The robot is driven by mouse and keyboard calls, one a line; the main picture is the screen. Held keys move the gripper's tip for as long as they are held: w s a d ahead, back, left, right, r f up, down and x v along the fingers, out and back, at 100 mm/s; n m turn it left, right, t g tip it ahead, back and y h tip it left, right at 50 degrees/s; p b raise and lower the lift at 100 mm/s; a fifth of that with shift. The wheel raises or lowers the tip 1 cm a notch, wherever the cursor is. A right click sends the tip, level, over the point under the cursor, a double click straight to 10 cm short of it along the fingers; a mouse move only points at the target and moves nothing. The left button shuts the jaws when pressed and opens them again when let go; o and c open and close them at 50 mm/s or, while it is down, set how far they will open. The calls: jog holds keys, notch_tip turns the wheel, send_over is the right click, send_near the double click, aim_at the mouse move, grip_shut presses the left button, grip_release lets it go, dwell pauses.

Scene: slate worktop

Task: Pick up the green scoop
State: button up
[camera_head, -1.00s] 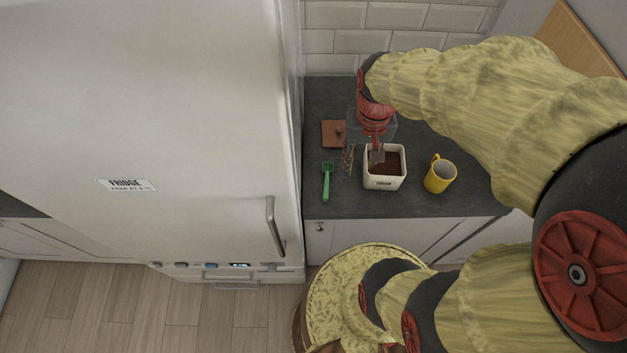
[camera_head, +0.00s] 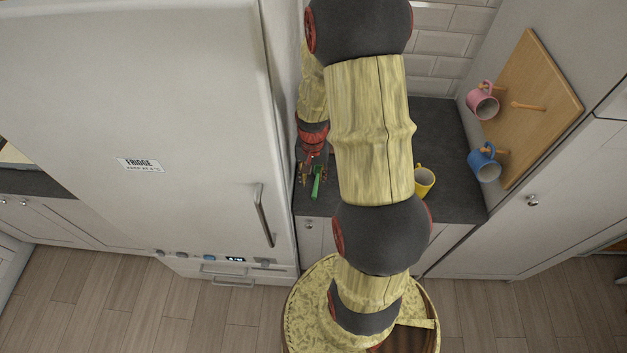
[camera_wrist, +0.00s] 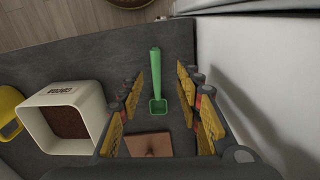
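The green scoop (camera_wrist: 156,82) lies on the slate worktop, its bowl toward the gripper's palm side in the wrist view. In the head view its handle (camera_head: 316,187) shows near the fridge-side edge of the worktop. My gripper (camera_wrist: 160,76) is open and empty, with a yellow-padded finger on each side of the scoop and a gap to both. In the head view my gripper (camera_head: 310,177) is above the scoop and partly hides it. I cannot tell how high the fingers are above the worktop.
A white box of dark grounds (camera_wrist: 92,101) and a yellow mug (camera_wrist: 9,112) stand left in the wrist view; the mug (camera_head: 424,181) shows right of my arm. A brown lid (camera_wrist: 150,145) lies beyond the scoop. The fridge (camera_head: 200,120) is close beside the gripper.

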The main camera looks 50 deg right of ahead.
aim_at(315, 190)
jog(key=f, duration=0.7)
jog(key=shift+s+d, duration=0.15)
jog(key=shift+s, duration=0.2)
jog(key=shift+c, duration=0.5)
jog(key=c, duration=0.8)
grip_shut()
